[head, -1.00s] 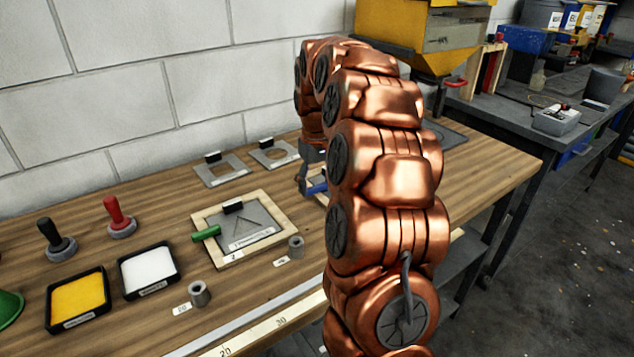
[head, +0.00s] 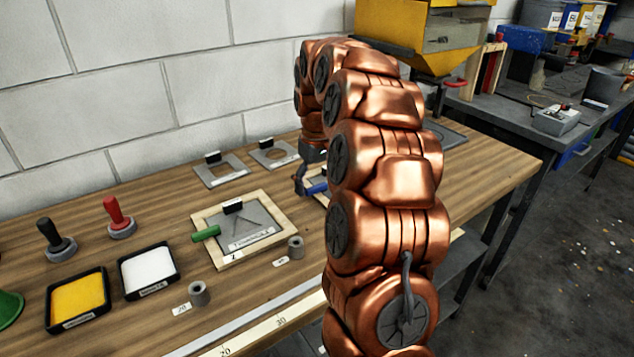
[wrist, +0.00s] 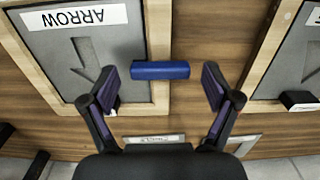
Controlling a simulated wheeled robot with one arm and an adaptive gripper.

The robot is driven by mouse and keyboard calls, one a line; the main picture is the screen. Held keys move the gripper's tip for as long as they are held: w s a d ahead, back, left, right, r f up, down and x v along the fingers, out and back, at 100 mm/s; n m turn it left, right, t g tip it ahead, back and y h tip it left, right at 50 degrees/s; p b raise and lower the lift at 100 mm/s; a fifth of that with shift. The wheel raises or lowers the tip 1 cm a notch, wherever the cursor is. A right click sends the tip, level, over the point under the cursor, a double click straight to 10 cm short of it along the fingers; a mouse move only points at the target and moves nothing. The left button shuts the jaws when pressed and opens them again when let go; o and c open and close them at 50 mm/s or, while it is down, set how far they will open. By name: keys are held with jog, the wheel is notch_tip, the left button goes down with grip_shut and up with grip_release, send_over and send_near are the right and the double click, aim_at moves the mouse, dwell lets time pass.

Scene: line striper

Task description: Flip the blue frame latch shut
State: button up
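The blue latch (wrist: 160,70) is a short bar lying across the right wooden side of a frame (wrist: 158,20) in the wrist view. That frame holds a grey stencil plate (wrist: 100,45) labelled ARROW. My gripper (wrist: 159,78) is open, with one dark finger on each side of the blue latch and a gap at both ends. In the head view the blue latch (head: 317,188) shows beside my gripper (head: 303,182), low over the bench. My arm hides most of that frame there.
A second wooden frame (head: 212,260) with a green latch (head: 206,233) lies to the left. Loose grey plates (head: 221,172) lie behind it. A yellow tray (head: 77,325), a white tray (head: 175,262) and two stamps stand further left. Another frame (wrist: 268,45) edges the wrist view's right.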

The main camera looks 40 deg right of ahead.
aim_at(315, 187)
jog(key=shift+r, duration=0.1)
notch_tip(315, 187, up, 12)
dwell(1.0)
dwell(0.5)
jog(key=s+a+n+p, duration=0.1)
jog(key=s+a+p, duration=0.1)
jog(key=s+a, duration=0.55)
jog(key=s+a+p, duration=0.2)
jog(key=s+a, duration=0.3)
jog(key=a, duration=0.5)
jog(key=s+a+f+g+p, duration=0.1)
jog(key=s+a+f+p, duration=0.1)
jog(key=s, duration=0.8)
jog(key=s+a+f+p, duration=0.2)
jog(key=s+a+f, duration=0.3)
jog(key=s, duration=0.5)
jog(key=shift+m+g, duration=0.3)
jog(key=shift+g, duration=0.1)
